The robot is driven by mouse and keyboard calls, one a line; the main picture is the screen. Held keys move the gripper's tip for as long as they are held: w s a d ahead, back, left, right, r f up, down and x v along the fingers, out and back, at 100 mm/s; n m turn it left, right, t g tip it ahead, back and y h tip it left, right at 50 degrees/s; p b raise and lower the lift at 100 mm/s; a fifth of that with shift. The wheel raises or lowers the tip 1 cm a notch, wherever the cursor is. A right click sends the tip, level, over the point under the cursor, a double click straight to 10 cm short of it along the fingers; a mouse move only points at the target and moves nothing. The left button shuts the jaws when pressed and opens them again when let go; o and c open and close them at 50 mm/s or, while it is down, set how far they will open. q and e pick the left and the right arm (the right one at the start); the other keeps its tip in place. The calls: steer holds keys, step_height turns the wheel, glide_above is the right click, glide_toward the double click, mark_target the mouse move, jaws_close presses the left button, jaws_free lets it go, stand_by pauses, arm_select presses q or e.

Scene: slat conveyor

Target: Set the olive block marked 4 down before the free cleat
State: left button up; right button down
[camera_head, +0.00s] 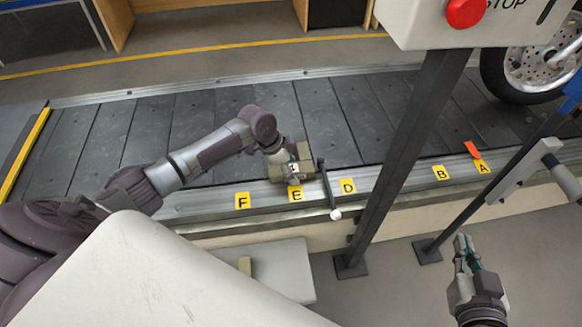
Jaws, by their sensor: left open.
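An olive block (303,154) is at the near edge of the slat conveyor (205,118), behind the yellow tag E (295,193). A pale marking shows near it, but I cannot read the number. My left gripper (290,160) is open at the block and partly covers it. I cannot tell whether the fingers touch it. A dark bar (325,180) with a white knob stands just right of the block, across the near rail. I cannot tell whether it is a cleat. My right gripper (466,246) hangs empty in front of the conveyor at lower right; its finger gap is unclear.
Yellow tags F (243,201), D (347,186), B (440,173) and A (481,166) line the near rail. A red flag (472,149) stands near A. A dark post (408,150) carries the stop box (425,22). A grey platform (285,272) is below.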

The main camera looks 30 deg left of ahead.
arm_select(q)
steer(key=v, duration=1.2)
